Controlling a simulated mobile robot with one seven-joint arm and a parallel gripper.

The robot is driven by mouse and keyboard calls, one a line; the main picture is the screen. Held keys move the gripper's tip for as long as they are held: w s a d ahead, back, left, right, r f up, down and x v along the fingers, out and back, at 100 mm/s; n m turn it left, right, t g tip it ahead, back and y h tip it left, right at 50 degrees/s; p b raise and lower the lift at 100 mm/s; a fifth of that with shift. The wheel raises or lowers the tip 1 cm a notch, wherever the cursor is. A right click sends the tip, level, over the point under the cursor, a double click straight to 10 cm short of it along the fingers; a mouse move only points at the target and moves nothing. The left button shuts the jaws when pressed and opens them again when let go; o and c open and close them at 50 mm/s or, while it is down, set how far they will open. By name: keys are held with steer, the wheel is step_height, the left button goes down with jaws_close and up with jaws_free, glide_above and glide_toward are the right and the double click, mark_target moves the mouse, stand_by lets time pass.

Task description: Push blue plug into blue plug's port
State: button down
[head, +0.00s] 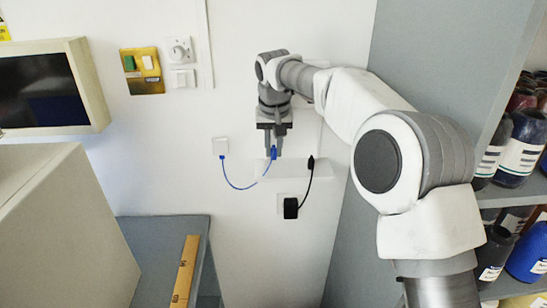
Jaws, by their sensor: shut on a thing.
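The blue plug (274,153) is between the fingertips of my gripper (274,148), which points down and is shut on it. A blue cable (236,188) hangs in a loop from the plug to a white wall plate (220,146) at left. The plug is at the top of a white box (294,180) low on the wall. The blue plug's port is not discernible, and I cannot tell whether the plug touches the box.
A black plug (311,161) sits on the box's right end, its cable running to a black adapter (290,208) below. A grey cabinet side and shelves with jars (520,148) stand right. A grey counter with a wooden ruler (185,272) is lower left.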

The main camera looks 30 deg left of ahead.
steer(key=w+d+r+b, duration=0.1)
steer(key=w+d+r, duration=0.2)
steer(key=d+r, duration=0.4)
steer(key=d, duration=0.4)
steer(key=shift+d+r, duration=0.15)
steer(key=shift+r, duration=0.2)
